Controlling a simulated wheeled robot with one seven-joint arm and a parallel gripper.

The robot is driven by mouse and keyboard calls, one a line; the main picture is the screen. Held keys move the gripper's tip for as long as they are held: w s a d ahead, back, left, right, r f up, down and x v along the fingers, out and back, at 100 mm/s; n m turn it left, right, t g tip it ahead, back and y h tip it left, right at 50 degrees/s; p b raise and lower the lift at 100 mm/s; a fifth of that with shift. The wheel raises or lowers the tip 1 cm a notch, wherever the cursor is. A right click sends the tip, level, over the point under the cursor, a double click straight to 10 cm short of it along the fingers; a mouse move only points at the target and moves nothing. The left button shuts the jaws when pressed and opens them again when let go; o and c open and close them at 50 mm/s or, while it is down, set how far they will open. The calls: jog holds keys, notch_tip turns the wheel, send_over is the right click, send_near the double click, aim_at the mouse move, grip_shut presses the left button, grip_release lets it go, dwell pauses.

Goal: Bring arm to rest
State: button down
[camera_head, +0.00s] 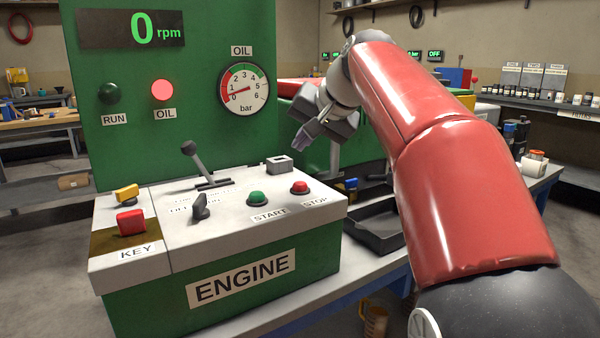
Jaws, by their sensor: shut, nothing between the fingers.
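My red arm (430,160) reaches from the lower right up and back towards the left, then bends down at its far end. My gripper (304,138) is shut and empty. It hangs in the air above the far right part of the engine control box (225,285), in front of the green panel. It appears apart from the box. The fingertips are small in this view.
The box carries a lever (198,160), a red key switch (131,222), a green start button (258,198) and a red stop button (300,187). A dark tray (375,240) lies right of it. The display (130,28) reads 0 rpm. Shelves with jars (535,95) stand behind.

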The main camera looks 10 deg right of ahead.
dwell(0.3)
jog(key=s+f+n+g+h, duration=0.2)
jog(key=s+f+n+h, duration=0.1)
jog(key=s+f, duration=2.4)
jog(key=shift+s+a+f+n+g+h, duration=0.2)
jog(key=shift+s+f+n+g+h, duration=0.2)
jog(key=shift+f+n, duration=0.25)
